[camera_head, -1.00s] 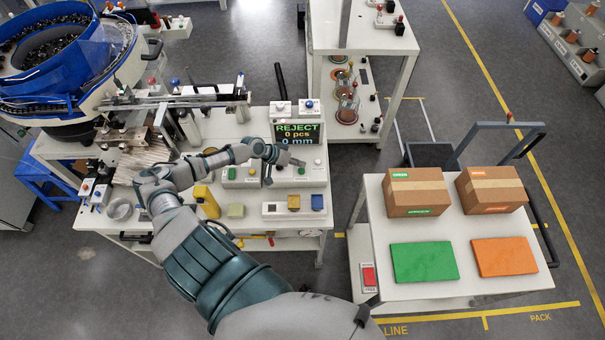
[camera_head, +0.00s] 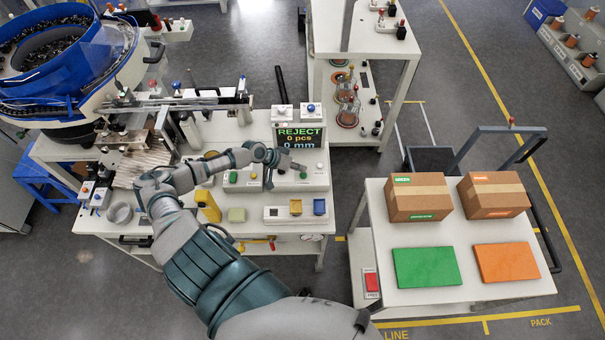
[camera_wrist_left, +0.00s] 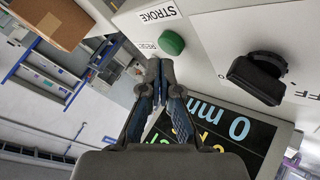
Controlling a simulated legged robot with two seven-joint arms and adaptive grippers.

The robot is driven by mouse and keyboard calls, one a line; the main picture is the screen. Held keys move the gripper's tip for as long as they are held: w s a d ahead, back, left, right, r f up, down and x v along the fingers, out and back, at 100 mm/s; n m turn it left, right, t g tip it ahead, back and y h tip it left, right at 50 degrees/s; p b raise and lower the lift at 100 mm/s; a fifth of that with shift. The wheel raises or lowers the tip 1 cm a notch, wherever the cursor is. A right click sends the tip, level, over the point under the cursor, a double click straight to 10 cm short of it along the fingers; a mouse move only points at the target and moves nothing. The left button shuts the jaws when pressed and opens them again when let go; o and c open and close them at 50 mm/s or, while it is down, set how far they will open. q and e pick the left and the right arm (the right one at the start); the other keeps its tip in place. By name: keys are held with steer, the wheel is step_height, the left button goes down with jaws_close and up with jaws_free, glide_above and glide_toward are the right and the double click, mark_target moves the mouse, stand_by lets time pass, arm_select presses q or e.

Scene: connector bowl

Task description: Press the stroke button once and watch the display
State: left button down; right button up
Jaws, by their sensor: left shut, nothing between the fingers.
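The display (camera_head: 299,137) reads REJECT, 0 pcs and 0 mm. It also shows upside down in the left wrist view (camera_wrist_left: 215,125), partly hidden by my gripper. A round green button (camera_wrist_left: 171,43) sits on a pale panel beside the STROKE label (camera_wrist_left: 158,14). My left gripper (camera_wrist_left: 160,68) is shut and empty, its fingertips just short of the green button in the picture; I cannot tell whether they touch. In the head view my left gripper (camera_head: 298,165) is over the control box below the display. My right gripper is not in view.
A black rotary knob (camera_wrist_left: 257,78) is on the same panel. Several other blocks and controls stand on the bench, including a yellow block (camera_head: 208,206). A blue bowl feeder (camera_head: 60,60) is at the left. A white table (camera_head: 385,275) with boxes is at the right.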

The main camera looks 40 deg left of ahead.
arm_select(q)
steer(key=shift+a+f, duration=0.15)
steer(key=shift+a, duration=0.15)
steer(key=shift+d+r, duration=0.2)
steer(key=shift+d, duration=1.35)
steer(key=shift+a+f, duration=0.1)
steer(key=shift+a, duration=0.35)
steer(key=shift+a+f, duration=0.3)
steer(key=shift+a, duration=0.3)
steer(key=shift+d, duration=0.85)
steer(key=shift+a+f, duration=0.25)
steer(key=shift+a, duration=0.15)
steer(key=shift+a+f, duration=0.1)
steer(key=shift+a, duration=0.15)
steer(key=shift+s+d, duration=0.1)
steer(key=shift+d, duration=0.1)
steer(key=shift+d+r, duration=0.25)
steer(key=shift+r, duration=0.15)
steer(key=shift+a+r+p, duration=0.1)
steer(key=shift+r+p, duration=0.5)
steer(key=shift+a+f, duration=0.1)
steer(key=shift+a, duration=0.1)
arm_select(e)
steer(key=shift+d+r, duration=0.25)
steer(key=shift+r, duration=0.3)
